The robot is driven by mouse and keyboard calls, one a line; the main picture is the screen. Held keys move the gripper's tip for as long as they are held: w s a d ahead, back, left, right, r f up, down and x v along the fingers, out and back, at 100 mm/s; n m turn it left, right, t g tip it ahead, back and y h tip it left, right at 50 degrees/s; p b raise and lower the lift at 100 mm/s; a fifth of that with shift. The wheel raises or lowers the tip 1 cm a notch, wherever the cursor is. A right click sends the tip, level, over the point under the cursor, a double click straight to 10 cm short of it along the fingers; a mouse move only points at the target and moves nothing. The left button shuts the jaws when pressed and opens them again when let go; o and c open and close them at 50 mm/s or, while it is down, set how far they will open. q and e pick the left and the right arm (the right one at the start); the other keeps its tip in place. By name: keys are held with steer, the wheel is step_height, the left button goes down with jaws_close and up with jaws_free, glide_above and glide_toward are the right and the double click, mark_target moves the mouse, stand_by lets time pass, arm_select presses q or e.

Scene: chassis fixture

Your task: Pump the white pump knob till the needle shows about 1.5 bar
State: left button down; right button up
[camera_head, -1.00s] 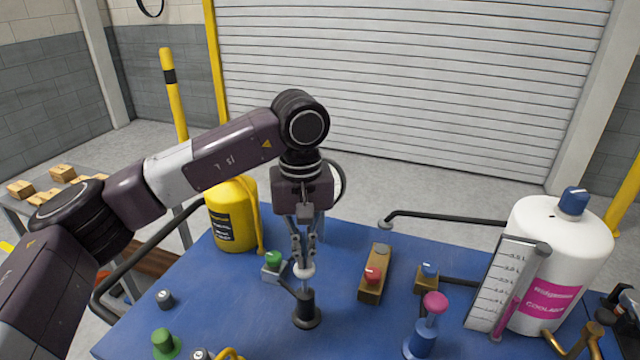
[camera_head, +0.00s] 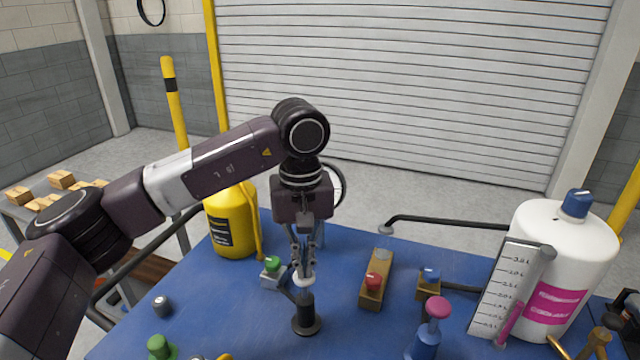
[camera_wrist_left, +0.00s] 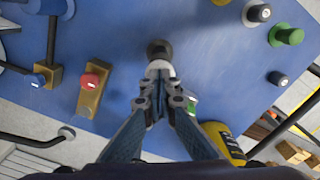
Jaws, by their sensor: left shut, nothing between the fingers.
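The white pump knob (camera_head: 303,281) sits on top of the upright black pump (camera_head: 305,318) on the blue bench. My left gripper (camera_head: 304,268) points straight down, its fingers shut and empty, with the tips at the top of the knob. In the left wrist view the knob (camera_wrist_left: 159,67) shows just beyond the closed fingertips (camera_wrist_left: 158,80). A round white dial (camera_head: 338,185) stands behind my left wrist and is mostly hidden, so I cannot read its needle. My right gripper is not in view.
A green button (camera_head: 272,264) is close left of the pump. A red button on a wooden block (camera_head: 373,282) is to its right. A yellow bottle (camera_head: 232,225) stands behind left, a white coolant tank (camera_head: 565,245) far right. A pink-topped blue plunger (camera_head: 437,308) is front right.

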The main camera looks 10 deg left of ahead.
arm_select(q)
steer(key=shift+r, duration=0.7)
steer(key=shift+f, duration=0.15)
step_height(320, 180, down, 5)
steer(key=b, duration=0.3)
steer(key=shift+b, duration=0.3)
steer(key=shift+r+p, duration=0.6)
steer(key=shift+r, duration=0.35)
steer(key=shift+r+p, duration=0.9)
steer(key=shift+r, duration=0.75)
